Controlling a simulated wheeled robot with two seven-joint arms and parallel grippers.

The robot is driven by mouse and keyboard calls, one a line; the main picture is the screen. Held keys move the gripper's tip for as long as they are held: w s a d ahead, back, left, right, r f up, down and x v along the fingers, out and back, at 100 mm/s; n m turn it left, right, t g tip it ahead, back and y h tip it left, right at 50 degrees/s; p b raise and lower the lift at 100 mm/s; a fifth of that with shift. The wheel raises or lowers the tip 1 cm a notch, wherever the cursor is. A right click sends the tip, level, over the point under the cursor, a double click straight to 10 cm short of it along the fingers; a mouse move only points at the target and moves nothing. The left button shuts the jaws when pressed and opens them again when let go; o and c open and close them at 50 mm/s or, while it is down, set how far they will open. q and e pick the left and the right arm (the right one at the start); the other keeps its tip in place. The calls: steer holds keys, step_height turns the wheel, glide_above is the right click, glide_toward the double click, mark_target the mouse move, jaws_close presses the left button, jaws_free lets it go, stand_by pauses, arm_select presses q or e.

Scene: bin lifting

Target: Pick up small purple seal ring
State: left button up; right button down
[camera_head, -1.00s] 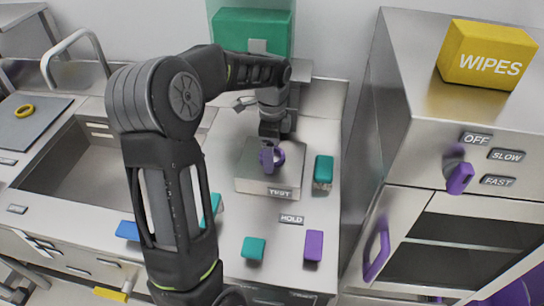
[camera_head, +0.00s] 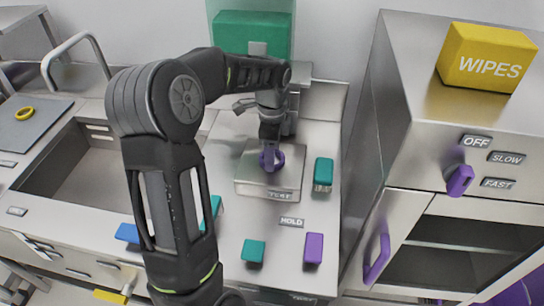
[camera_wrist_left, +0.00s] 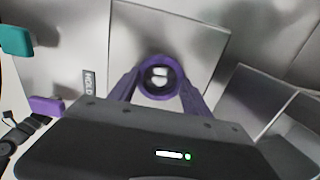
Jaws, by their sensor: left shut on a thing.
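The small purple seal ring (camera_head: 280,158) is upright at the tips of my left gripper (camera_head: 269,156), over the metal TEST plate (camera_head: 252,176). In the left wrist view the ring (camera_wrist_left: 160,97) is held between the two purple fingers of my left gripper (camera_wrist_left: 159,84), with the plate (camera_wrist_left: 130,30) behind it. My left gripper is shut on the ring. Whether the ring touches the plate I cannot tell. My right gripper is not in view.
Teal blocks (camera_head: 323,173) and a purple block (camera_head: 314,248) lie around the plate, near the HOLD label (camera_head: 291,222). A metal cabinet (camera_head: 400,150) stands at right.

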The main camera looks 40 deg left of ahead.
arm_select(q)
step_height(320, 180, up, 10)
steer(key=b, duration=0.1)
steer(key=shift+b, duration=0.3)
stand_by(0.6)
